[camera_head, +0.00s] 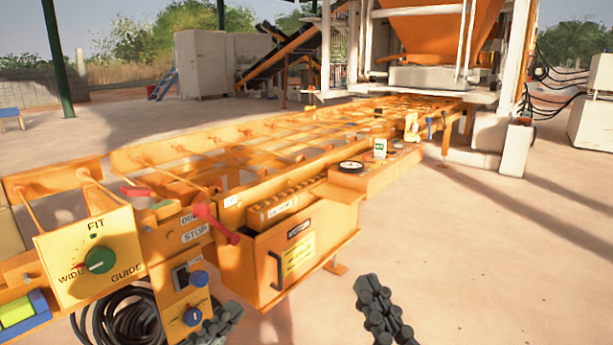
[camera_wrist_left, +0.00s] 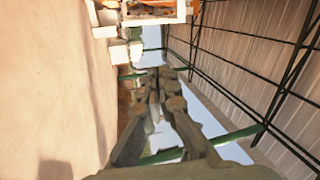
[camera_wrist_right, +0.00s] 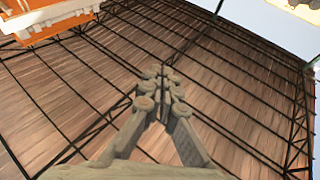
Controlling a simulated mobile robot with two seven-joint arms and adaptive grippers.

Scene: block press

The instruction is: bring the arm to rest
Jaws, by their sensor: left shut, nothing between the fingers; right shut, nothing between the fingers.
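My left gripper (camera_head: 212,325) is at the bottom of the head view, in front of the lower control panel and its blue knobs, apart from them as far as I can tell. In the left wrist view its fingers (camera_wrist_left: 160,82) meet at the tips, shut and empty. My right gripper (camera_head: 383,308) is at the bottom right of the head view, over the bare floor. In the right wrist view its fingers (camera_wrist_right: 160,78) meet, shut and empty, with the roof behind them.
The long orange machine frame (camera_head: 290,215) runs from the left to the far press with its orange hopper (camera_head: 440,30). A FIT GUIDE panel (camera_head: 90,257) with a green knob, red levers, a drawer box (camera_head: 295,255) and black hoses (camera_head: 120,318) are close by. The floor (camera_head: 500,260) at right is clear.

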